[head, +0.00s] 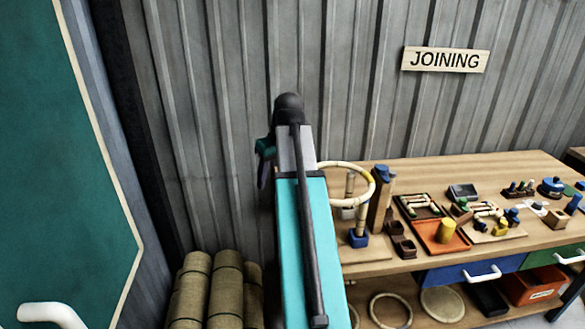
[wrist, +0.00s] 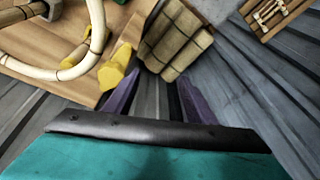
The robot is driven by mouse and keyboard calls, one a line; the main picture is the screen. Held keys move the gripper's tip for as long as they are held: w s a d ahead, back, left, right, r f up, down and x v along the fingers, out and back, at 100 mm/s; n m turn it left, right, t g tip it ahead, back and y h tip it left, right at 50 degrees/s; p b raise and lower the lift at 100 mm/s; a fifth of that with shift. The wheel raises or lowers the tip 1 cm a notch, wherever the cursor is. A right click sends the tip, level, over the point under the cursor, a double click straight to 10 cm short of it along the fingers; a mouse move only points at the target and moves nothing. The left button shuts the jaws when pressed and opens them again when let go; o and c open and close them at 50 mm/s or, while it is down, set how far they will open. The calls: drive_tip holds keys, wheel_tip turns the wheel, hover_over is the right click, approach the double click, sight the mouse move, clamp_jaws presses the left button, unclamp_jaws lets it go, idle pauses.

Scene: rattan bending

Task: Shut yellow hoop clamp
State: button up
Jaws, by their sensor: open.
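A yellow clamp (wrist: 112,75) stands near the table edge in the wrist view, beside the pale rattan hoop (wrist: 97,38). Its upper yellow part looks tilted; I cannot tell whether it is shut. In the head view the hoop (head: 372,186) sits at the table's left end, and my arm hides the yellow clamp. My gripper (wrist: 158,80) is open and empty, its purple fingers apart. The clamp is just left of the left finger in the wrist view, with no clear contact. In the head view only a bit of the gripper (head: 263,172) shows behind my arm.
The wooden table (head: 480,170) carries a blue-based post (head: 359,238), an orange tray (head: 436,236) with a yellow cylinder (head: 446,231), and small parts. Rolled bundles (head: 190,290) stand left of the table. A corrugated wall (head: 220,80) is behind. Loose hoops (head: 390,309) lie on the lower shelf.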

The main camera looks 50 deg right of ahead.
drive_tip(key=s+d+r, duration=0.3)
drive_tip(key=r, duration=0.3)
drive_tip(key=s+d+r+m+t+h+p, duration=0.1)
drive_tip(key=s+d+r, duration=0.2)
drive_tip(key=r, duration=0.3)
drive_tip(key=shift+h, duration=0.3)
drive_tip(key=shift+w, duration=0.1)
drive_tip(key=shift+p+x, duration=2.45)
drive_tip(key=shift+x, duration=4.45)
drive_tip(key=c, duration=1)
drive_tip(key=shift+d, duration=0.15)
drive_tip(key=shift+c, duration=0.2)
